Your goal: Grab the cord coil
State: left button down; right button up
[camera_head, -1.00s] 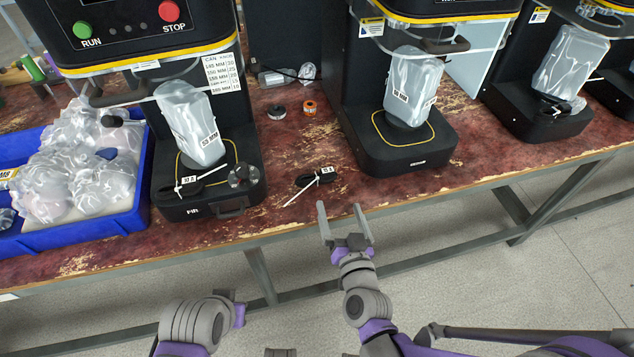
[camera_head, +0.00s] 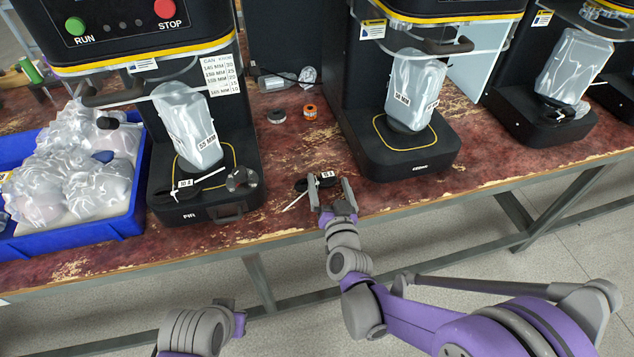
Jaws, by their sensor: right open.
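A black cord coil (camera_head: 301,185) with a white tie and a small white label lies on the worn red tabletop, between two machine bases. My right gripper (camera_head: 330,182) is open, with its fingertips at the coil. One finger overlaps the coil in the picture and the other is to its right, so part of the coil is hidden. I cannot tell whether the fingers touch it. My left gripper (camera_head: 238,318) shows only in part at the bottom, in front of the table, and its fingers cannot be made out.
A black machine base (camera_head: 215,208) stands left of the coil, with another tied black cord (camera_head: 190,184) on it. A second machine base (camera_head: 415,160) stands to the right. A blue bin (camera_head: 85,237) of bagged items is at left. Two small rings (camera_head: 310,111) lie farther back.

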jog(key=c, duration=1.4)
